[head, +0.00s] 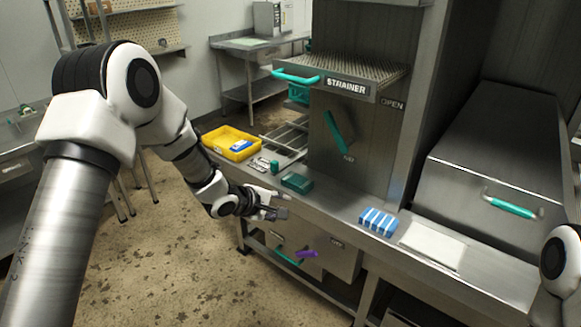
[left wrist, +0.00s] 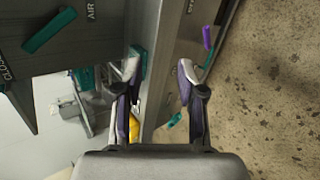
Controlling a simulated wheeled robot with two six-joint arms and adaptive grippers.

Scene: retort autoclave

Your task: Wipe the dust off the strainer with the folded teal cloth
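The folded teal cloth (head: 296,183) lies on the steel counter, near its front edge, below the strainer. In the left wrist view, a teal patch (left wrist: 142,62) that looks like the cloth shows beside the left-hand finger, partly hidden by it. The strainer (head: 345,72) is a perforated metal tray at the top of the steel housing, with a teal handle and a "STRAINER" label. Dust on it is too small to tell. My left gripper (head: 275,205) is just in front of and left of the cloth; its fingers (left wrist: 157,75) are apart and empty. My right gripper is not in view.
A yellow bin (head: 231,142) and small items stand left of the cloth. A blue-striped block (head: 378,221) and a flat white piece (head: 431,245) lie to the right. A teal lever (head: 338,132) juts from the housing. A purple handle (head: 307,254) shows below the counter.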

